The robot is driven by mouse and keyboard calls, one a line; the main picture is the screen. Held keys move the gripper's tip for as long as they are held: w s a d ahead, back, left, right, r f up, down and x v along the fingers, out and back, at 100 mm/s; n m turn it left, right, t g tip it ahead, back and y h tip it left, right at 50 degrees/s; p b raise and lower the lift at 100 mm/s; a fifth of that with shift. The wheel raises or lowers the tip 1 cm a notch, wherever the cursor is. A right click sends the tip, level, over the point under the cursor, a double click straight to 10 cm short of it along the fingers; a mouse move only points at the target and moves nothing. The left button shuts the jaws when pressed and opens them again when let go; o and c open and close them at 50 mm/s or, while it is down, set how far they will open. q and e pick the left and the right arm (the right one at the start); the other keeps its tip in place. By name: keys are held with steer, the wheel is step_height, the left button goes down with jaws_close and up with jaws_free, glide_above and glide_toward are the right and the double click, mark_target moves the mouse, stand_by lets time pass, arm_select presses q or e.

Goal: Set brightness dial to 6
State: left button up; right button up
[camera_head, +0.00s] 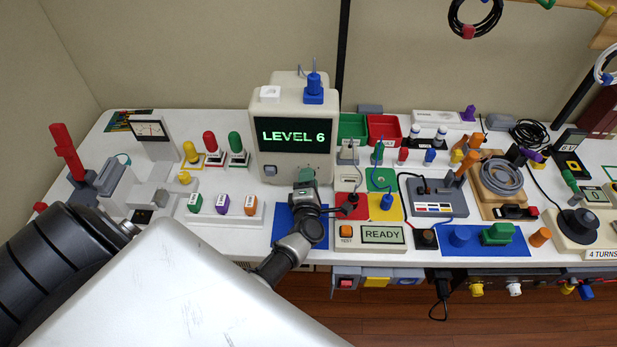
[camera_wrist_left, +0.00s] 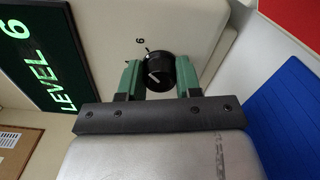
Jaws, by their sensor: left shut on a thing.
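The brightness dial (camera_wrist_left: 159,72) is a black round knob with a white pointer line, on the front of a cream monitor (camera_head: 265,158). A printed 6 and a tick mark (camera_wrist_left: 143,43) show beside the knob in the left wrist view. The monitor's dark screen (camera_head: 294,136) reads "LEVEL 6" in green. My left gripper (camera_head: 306,176) is at the monitor's lower front, its green fingers on either side of the dial, shut on it. In the head view the gripper hides the dial. My right gripper is not in view.
A blue mat (camera_head: 283,233) lies below the gripper. To the right stand a red and yellow board (camera_head: 351,202) and a box reading "READY" (camera_head: 382,236). To the left is a row of coloured switches (camera_head: 222,204). The bench is crowded.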

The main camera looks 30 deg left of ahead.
arm_select(q)
steer(key=shift+m, duration=0.6)
steer(key=o, duration=0.9)
steer(key=v, duration=1)
steer(key=shift+s+d+f+b, duration=0.1)
steer(key=shift+s+d+b, duration=0.1)
steer(key=shift+d+b, duration=0.1)
steer(key=shift+s, duration=0.1)
